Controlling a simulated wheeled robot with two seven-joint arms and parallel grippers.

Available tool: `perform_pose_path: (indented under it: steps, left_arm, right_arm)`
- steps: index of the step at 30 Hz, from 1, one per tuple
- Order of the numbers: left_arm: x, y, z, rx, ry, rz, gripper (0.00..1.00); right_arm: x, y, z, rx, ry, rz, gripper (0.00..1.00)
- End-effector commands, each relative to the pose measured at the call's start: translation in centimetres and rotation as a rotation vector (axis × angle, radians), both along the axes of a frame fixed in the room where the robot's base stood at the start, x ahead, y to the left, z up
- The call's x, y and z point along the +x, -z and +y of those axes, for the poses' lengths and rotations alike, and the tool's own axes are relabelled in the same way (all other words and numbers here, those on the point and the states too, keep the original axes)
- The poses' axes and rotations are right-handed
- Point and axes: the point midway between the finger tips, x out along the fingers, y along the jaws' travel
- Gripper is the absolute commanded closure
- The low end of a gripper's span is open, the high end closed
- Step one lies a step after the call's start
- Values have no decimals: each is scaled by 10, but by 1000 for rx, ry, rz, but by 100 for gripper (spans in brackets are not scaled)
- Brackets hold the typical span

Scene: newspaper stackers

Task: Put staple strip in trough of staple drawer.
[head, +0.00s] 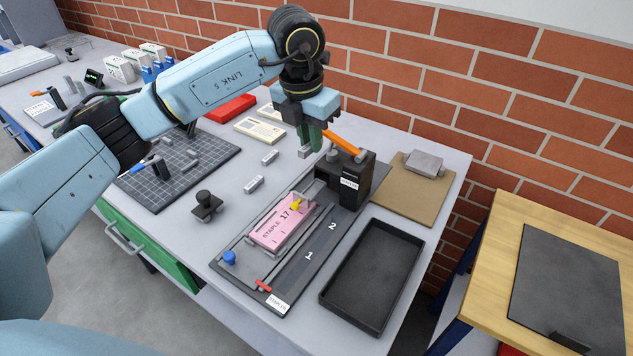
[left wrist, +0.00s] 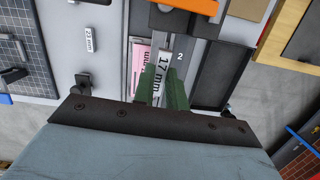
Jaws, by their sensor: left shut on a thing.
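My left gripper (head: 310,150) is over the table, beside the black stapler (head: 353,182) with its orange lever (head: 343,141). Its green fingers (left wrist: 163,92) are shut on a grey staple strip marked 17 mm (left wrist: 165,62). In the left wrist view the strip shows between and beyond the fingers. In the head view the fingers mostly hide it. The dark stapler base (head: 291,276) bears grey rails, lanes numbered 1 and 2 and a pink card (head: 281,228) reading STAPLE 17. I cannot clearly make out the drawer's trough. My right gripper is not in view.
Other grey strips lie on the table, one marked 23 mm (left wrist: 91,40). A black tray (head: 375,271) stands right of the base. A cork-coloured board (head: 405,205) with a grey block lies behind it. A gridded dark mat (head: 167,174) is at the left.

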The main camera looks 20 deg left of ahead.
Motion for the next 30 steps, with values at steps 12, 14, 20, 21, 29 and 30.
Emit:
perform_pose_path:
  steps: [12,14,20,21,29,30]
  left_arm:
    - [1,55,1,-1,-64,3,100]
    - [1,59,1,-2,-64,1,100]
    - [0,79,1,0,-62,4,100]
    - [0,85,1,0,-62,4,100]
    - [1,98,1,-1,-62,0,100]
    - [1,98,1,-1,-62,0,100]
  right_arm:
    - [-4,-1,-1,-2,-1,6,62]
    - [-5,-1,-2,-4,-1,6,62]
    - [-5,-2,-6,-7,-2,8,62]
    - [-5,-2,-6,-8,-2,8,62]
    - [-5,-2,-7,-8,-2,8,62]
    - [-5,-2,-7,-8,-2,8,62]
